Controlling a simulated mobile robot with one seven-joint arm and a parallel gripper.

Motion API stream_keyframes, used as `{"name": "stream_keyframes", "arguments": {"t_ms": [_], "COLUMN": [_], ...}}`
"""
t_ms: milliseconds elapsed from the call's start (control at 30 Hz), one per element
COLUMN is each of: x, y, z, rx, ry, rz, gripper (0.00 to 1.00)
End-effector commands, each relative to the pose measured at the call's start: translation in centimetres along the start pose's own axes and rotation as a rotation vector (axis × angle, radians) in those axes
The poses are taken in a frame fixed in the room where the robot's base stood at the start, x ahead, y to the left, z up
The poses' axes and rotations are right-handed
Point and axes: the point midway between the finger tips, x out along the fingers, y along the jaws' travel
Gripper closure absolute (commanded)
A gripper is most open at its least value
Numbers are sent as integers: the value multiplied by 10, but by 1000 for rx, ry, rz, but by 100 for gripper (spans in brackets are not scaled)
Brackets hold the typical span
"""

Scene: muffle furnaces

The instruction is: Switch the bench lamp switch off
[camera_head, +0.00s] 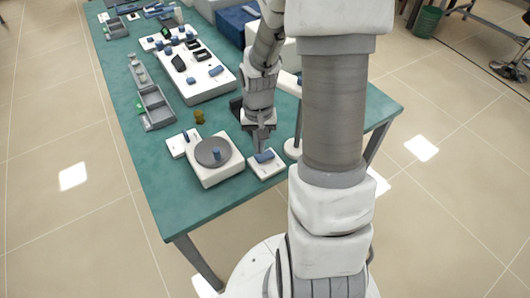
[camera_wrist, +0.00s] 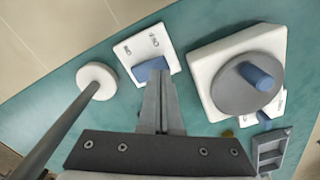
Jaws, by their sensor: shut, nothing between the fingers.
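The bench lamp switch is a white plate (camera_head: 262,170) with a blue rocker (camera_head: 264,156), near the front of the green bench. In the wrist view, the plate (camera_wrist: 152,45) carries small dark marks too small to read, and the blue rocker (camera_wrist: 148,68) sits at its near edge. My gripper (camera_head: 261,146) is shut and empty, pointing down at the rocker. In the wrist view, my fingertips (camera_wrist: 158,80) overlap the rocker's lower edge; I cannot tell whether they touch it. The lamp post (camera_wrist: 55,130) rises from a round white base (camera_wrist: 97,80) beside the plate.
A white device with a grey disc (camera_head: 211,152) and blue knob stands just left of the switch; a smaller white plate (camera_head: 177,145) adjoins it. A grey tray (camera_head: 157,110) and a control panel (camera_head: 195,75) lie farther back. The bench's front left corner is clear.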

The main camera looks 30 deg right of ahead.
Motion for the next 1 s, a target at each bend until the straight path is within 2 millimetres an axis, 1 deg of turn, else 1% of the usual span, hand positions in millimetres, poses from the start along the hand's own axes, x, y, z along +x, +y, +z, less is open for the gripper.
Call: {"name": "stream_keyframes", "arguments": {"t_ms": [567,1000], "x": [1,7], "y": [0,0], "z": [0,0], "rx": [0,0], "ry": [0,0], "rz": [0,0], "gripper": [100,100]}}
